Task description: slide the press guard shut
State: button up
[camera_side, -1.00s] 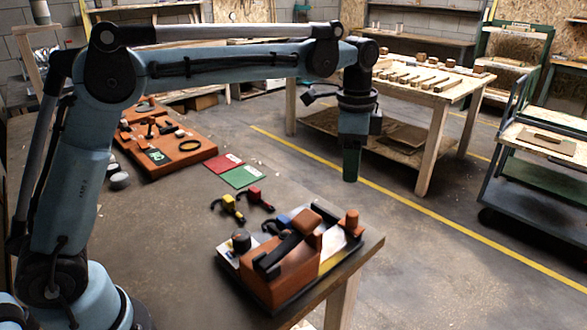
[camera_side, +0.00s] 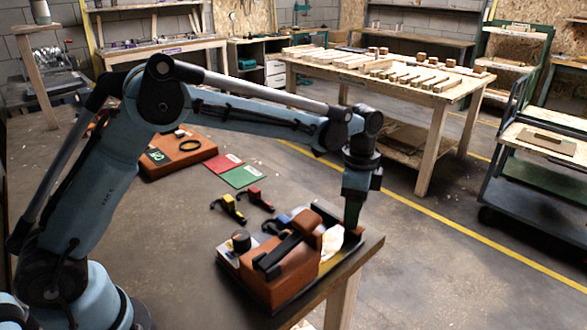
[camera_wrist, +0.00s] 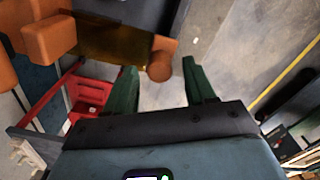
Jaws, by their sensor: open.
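The press (camera_side: 285,268), an orange block on a dark base, stands at the table's front right corner. In the wrist view an amber see-through guard plate (camera_wrist: 112,38) lies along it, with a round orange knob (camera_wrist: 160,66) at its end. My gripper (camera_side: 352,222) points down at the knob's place in the side view and hides the knob there. In the wrist view my gripper (camera_wrist: 158,68) has its two green fingers apart, with the knob between their tips. Gaps show on both sides, so I see no grip on it.
Yellow (camera_side: 229,205) and red (camera_side: 255,197) clamps lie behind the press. Red and green cards (camera_side: 240,176) and an orange board (camera_side: 180,158) lie farther back. The table's right edge is close beside my gripper.

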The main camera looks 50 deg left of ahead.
jog(key=shift+f, duration=0.9)
grip_shut()
